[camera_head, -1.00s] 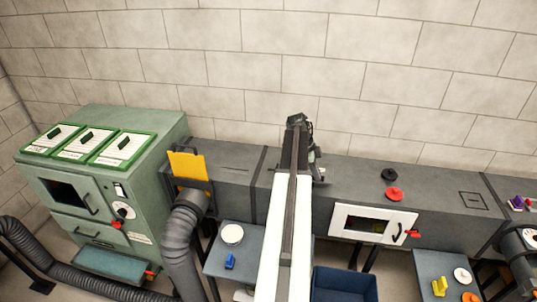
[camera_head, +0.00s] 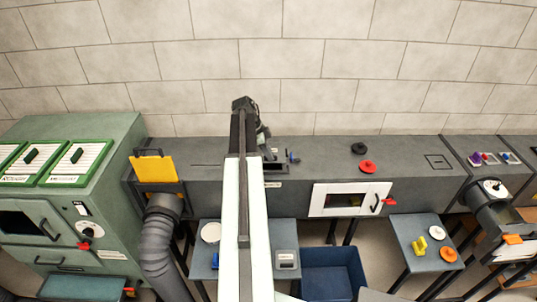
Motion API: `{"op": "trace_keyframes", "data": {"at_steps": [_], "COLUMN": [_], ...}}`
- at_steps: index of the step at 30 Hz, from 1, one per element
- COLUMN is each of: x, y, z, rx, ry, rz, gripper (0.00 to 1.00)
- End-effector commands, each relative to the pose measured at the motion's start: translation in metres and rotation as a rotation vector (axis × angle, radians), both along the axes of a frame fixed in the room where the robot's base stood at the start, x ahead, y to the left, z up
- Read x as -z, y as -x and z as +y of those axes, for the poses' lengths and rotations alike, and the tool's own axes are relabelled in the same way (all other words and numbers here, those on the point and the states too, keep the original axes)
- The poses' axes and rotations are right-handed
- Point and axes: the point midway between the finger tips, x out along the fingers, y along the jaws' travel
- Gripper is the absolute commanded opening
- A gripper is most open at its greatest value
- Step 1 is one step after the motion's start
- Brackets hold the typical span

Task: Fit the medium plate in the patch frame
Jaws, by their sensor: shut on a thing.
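My arm reaches away from me over the grey duct. My gripper (camera_head: 265,142) is at its far end, near the back edge of the duct top. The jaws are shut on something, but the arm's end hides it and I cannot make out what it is. A dark rectangular recess (camera_head: 275,168) shows on the duct top just below the gripper, with a small blue and black piece (camera_head: 293,157) beside it. A thin dark square outline (camera_head: 438,162) lies on the duct top farther right. I cannot tell which of these is the patch frame, and I cannot identify the medium plate.
A black disc (camera_head: 359,149) and a red disc (camera_head: 368,167) lie on the duct. A white hatch (camera_head: 348,199) is in its front. Below are a blue bin (camera_head: 333,272) and a right table (camera_head: 410,232) with discs and a yellow piece. A yellow flap (camera_head: 153,170) stands left.

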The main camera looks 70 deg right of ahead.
Motion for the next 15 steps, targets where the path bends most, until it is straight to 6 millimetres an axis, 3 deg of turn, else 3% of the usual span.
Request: {"op": "trace_keyframes", "data": {"at_steps": [15], "x": [0.040], "y": [0.000], "z": [0.000], "rx": [0.000], "ry": [0.000], "rz": [0.000], "gripper": [0.00]}}
